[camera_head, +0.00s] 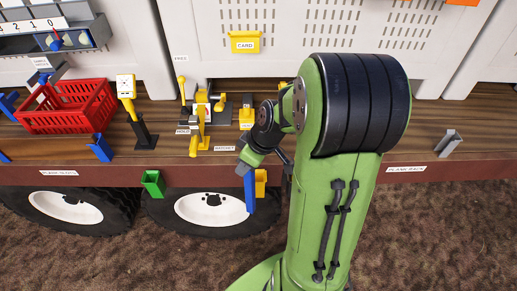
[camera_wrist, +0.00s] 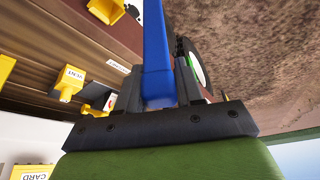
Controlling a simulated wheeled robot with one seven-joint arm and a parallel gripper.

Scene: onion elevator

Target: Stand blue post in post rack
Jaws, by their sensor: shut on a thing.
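The blue post (camera_head: 249,192) hangs from my gripper (camera_head: 246,163) in front of the bench's front edge, beside a small yellow holder (camera_head: 261,180). It points downward, nearly upright, in the head view. In the wrist view the blue post (camera_wrist: 156,45) runs out from between the fingers of my gripper (camera_wrist: 158,92), which is shut on it. The post's gripped end is partly hidden by the fingers. I cannot tell for sure which fixture is the post rack; no label that I can read names it.
A red basket (camera_head: 67,107) stands at left on the wooden bench (camera_head: 350,130). A green holder (camera_head: 152,183) is on its front edge. Yellow fixtures (camera_head: 198,118) crowd the middle, left of my arm. A grey bracket (camera_head: 449,142) stands at right. Wheels (camera_head: 210,207) sit below the bench.

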